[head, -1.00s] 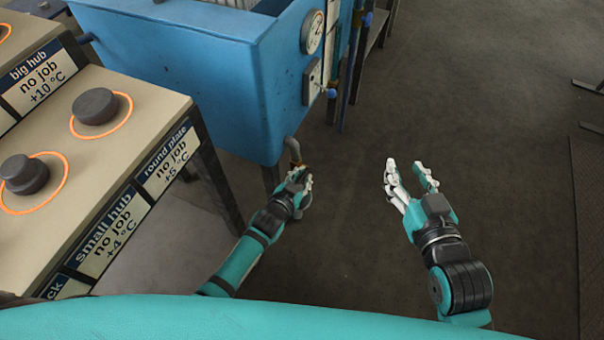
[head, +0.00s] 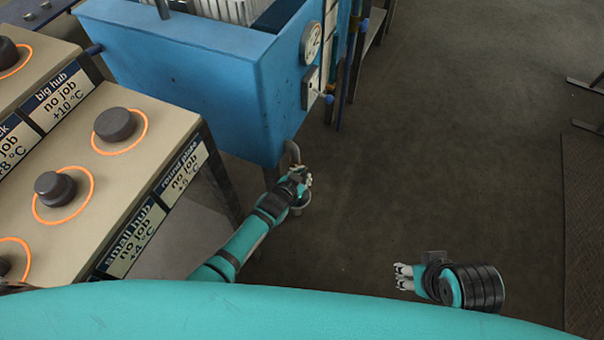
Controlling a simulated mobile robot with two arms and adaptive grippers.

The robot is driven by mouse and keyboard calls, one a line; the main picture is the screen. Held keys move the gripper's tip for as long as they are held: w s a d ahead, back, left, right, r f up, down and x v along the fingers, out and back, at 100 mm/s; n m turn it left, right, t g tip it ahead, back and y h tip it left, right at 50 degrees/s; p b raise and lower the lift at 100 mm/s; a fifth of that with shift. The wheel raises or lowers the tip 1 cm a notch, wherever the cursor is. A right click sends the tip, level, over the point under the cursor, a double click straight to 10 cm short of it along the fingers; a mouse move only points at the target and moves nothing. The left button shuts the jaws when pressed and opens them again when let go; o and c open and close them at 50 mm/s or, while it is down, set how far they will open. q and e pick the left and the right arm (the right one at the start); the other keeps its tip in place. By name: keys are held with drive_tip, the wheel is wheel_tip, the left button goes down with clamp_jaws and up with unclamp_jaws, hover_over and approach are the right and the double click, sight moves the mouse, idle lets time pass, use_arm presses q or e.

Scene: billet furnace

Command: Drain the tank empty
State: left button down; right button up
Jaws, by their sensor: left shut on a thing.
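The blue tank (head: 190,62) stands at the upper left, with a round dial gauge (head: 311,43) on its right end. A short grey bent drain pipe (head: 292,152) comes out low at its near right corner. My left gripper (head: 301,177) is at the lower end of this pipe, shut on a part there that the fingers mostly hide, seemingly the drain valve. A grey round fitting (head: 300,206) shows just below the gripper. My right gripper (head: 403,277) is low at the right, apart from everything, its fingers pointing left, open and empty. The tank's liquid level cannot be seen.
A beige bench (head: 168,128) with dark round parts in orange rings and job labels stands at the left, close to my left arm. Pipes (head: 350,60) rise beside the tank. The dark floor (head: 450,150) is clear at centre and right.

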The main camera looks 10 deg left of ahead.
use_arm(q)
drive_tip(key=shift+w+a+r, duration=0.1)
idle(0.5)
drive_tip(key=c, duration=1.3)
unclamp_jaws()
drive_tip(key=shift+s+a+r, duration=0.1)
drive_tip(key=shift+s+r, duration=0.05)
drive_tip(key=shift+s, duration=0.25)
drive_tip(key=v, duration=1.1)
drive_tip(key=shift+r, duration=0.1)
drive_tip(key=shift+c, duration=0.3)
